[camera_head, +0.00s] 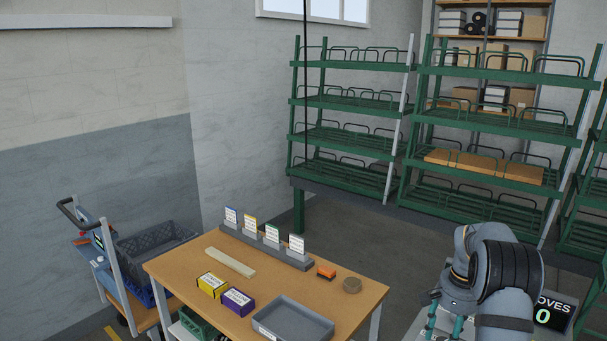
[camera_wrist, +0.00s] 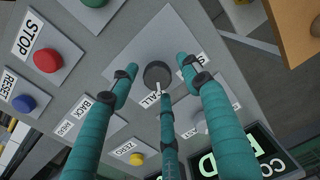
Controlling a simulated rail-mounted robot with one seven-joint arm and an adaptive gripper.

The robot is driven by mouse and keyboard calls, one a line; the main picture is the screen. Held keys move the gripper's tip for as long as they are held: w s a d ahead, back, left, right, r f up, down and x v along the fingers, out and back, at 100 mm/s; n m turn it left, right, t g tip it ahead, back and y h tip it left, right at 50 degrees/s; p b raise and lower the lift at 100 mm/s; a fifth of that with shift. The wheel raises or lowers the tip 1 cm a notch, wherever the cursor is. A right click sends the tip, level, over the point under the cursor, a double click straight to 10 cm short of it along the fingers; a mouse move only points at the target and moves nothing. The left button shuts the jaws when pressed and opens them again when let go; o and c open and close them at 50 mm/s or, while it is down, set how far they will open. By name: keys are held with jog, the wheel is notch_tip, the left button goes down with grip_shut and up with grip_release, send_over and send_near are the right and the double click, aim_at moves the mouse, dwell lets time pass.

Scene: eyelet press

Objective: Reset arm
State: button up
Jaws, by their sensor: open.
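My gripper (camera_wrist: 163,84) has teal fingers and is open over a grey control panel (camera_wrist: 92,72) in the wrist view. A blue button (camera_wrist: 24,103) labelled RESET and a red button (camera_wrist: 47,61) labelled STOP are at the left. In the head view my gripper (camera_head: 446,312) is at the lower right, partly hidden by my arm.
A wooden table (camera_head: 205,262) at lower middle holds a grey tray (camera_head: 293,322), a yellow box (camera_head: 212,285) and a purple box (camera_head: 238,301). Green racks (camera_head: 350,103) stand behind. A cart with a dark crate (camera_head: 155,245) is at the left. Grey floor shows between table and racks.

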aim_at(444, 340)
jog(key=n, duration=0.1)
jog(key=n+p, duration=0.1)
jog(key=n, duration=0.1)
jog(key=shift+s+r, duration=0.15)
jog(key=shift+r, duration=0.2)
jog(key=n+p, duration=0.2)
jog(key=n, duration=0.1)
jog(key=n+p, duration=0.4)
jog(key=n, duration=0.1)
jog(key=shift+n, duration=0.4)
jog(key=shift+w+r+n+b, duration=0.25)
jog(key=shift+r+n+b, duration=0.05)
jog(key=shift+b, duration=0.05)
jog(key=shift+r+b, duration=0.3)
jog(key=shift+r, duration=2.2)
jog(key=shift+s, duration=0.1)
